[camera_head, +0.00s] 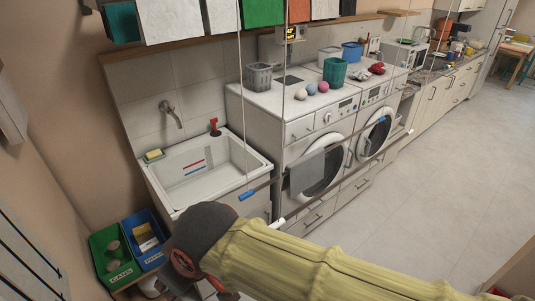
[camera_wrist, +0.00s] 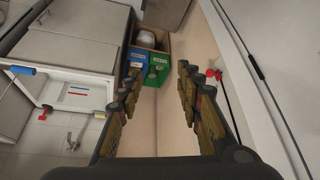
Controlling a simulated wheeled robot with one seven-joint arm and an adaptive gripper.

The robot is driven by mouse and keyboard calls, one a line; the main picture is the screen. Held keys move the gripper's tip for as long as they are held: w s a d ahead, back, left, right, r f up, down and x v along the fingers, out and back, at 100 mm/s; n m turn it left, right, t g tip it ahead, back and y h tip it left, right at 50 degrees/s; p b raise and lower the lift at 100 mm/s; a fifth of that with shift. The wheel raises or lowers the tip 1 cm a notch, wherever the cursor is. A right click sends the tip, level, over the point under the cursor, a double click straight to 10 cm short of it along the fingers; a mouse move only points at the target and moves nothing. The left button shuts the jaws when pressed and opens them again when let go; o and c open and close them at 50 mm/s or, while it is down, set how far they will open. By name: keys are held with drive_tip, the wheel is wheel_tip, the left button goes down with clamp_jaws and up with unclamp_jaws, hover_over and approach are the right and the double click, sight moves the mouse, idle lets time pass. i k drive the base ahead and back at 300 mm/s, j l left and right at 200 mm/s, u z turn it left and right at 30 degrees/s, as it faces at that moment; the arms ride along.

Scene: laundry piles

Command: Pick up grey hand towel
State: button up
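A grey hand towel (camera_head: 307,172) hangs over a thin rod with blue ends, in front of the left washing machine's door in the head view. It is not seen in the wrist view. My gripper (camera_wrist: 158,95) shows in the wrist view with its two fingers wide apart and nothing between them. In the head view my yellow-sleeved arm reaches to the lower left, left of and nearer than the towel. The fingers are mostly hidden there.
A white sink (camera_head: 208,169) stands left of two washing machines (camera_head: 312,128). Green (camera_head: 114,258) and blue (camera_head: 146,240) bins sit at the lower left beside the wall. Hanging cords and rods cross the space before the machines. The floor (camera_head: 440,185) at right is clear.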

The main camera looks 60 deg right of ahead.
sight(305, 172)
drive_tip(key=z, duration=2.15)
drive_tip(key=i+l+z, duration=0.1)
drive_tip(key=i+z, duration=0.3)
drive_tip(key=i+j+z, duration=0.1)
drive_tip(key=i+z, duration=0.25)
drive_tip(key=i, duration=0.2)
